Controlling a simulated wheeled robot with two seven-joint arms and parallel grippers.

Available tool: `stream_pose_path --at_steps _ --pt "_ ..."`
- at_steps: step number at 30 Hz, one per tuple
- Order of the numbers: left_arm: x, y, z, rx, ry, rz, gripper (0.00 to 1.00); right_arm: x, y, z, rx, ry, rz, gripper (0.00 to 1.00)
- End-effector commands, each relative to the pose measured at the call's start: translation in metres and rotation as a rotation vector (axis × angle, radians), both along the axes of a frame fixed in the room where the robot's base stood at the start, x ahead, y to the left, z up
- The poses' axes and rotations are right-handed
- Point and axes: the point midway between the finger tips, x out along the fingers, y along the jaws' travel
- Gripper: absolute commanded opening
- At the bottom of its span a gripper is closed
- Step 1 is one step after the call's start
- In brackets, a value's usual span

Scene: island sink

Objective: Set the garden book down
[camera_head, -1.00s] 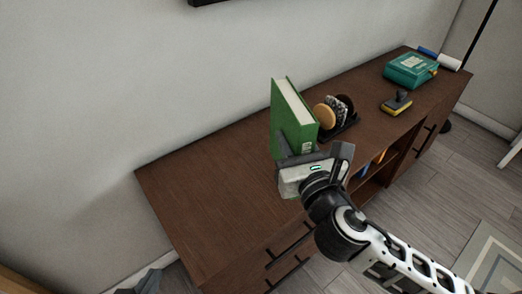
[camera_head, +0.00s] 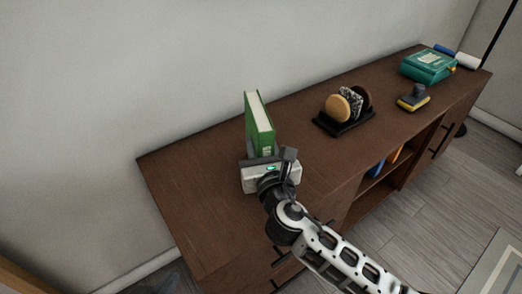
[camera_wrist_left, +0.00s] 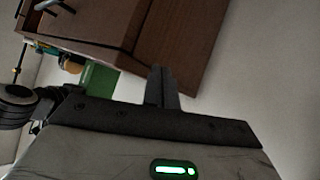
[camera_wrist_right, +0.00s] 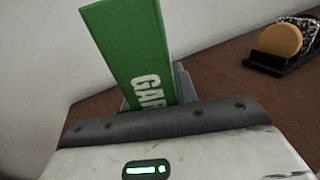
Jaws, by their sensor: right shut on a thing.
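The green garden book (camera_head: 259,124) stands upright, spine toward me, over the left half of the brown cabinet top (camera_head: 190,185). My right gripper (camera_head: 268,160) is shut on its lower part. In the right wrist view the book (camera_wrist_right: 128,45) leans a little between the grey fingers, with part of its white lettering showing. The book's bottom edge is hidden, so I cannot tell whether it touches the wood. My left gripper (camera_wrist_left: 162,88) is shut and empty, its fingers side by side. The book (camera_wrist_left: 98,80) shows in the left wrist view, apart from it.
A black rack (camera_head: 343,124) with round, disc-like items stands right of the book. A yellow and grey stamp-like object (camera_head: 412,98) and a teal box (camera_head: 428,66) are farther right. The cabinet top left of the book is clear. The wall runs along its back edge.

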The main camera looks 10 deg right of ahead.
Motion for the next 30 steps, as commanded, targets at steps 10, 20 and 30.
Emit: stream_pose_path --at_steps 10,20,30 --pt "0.005 -0.001 0.001 0.004 -0.011 -0.009 0.0 0.0 0.0 -0.001 0.001 -0.006 0.001 0.0" --pt "0.005 -0.001 0.001 0.003 -0.01 -0.01 0.0 0.0 0.0 -0.003 0.001 -0.001 0.0 0.51" --pt "0.0 -0.001 0.005 0.001 -0.004 -0.003 0.0 -0.034 0.0 0.0 0.003 0.002 0.002 0.51"
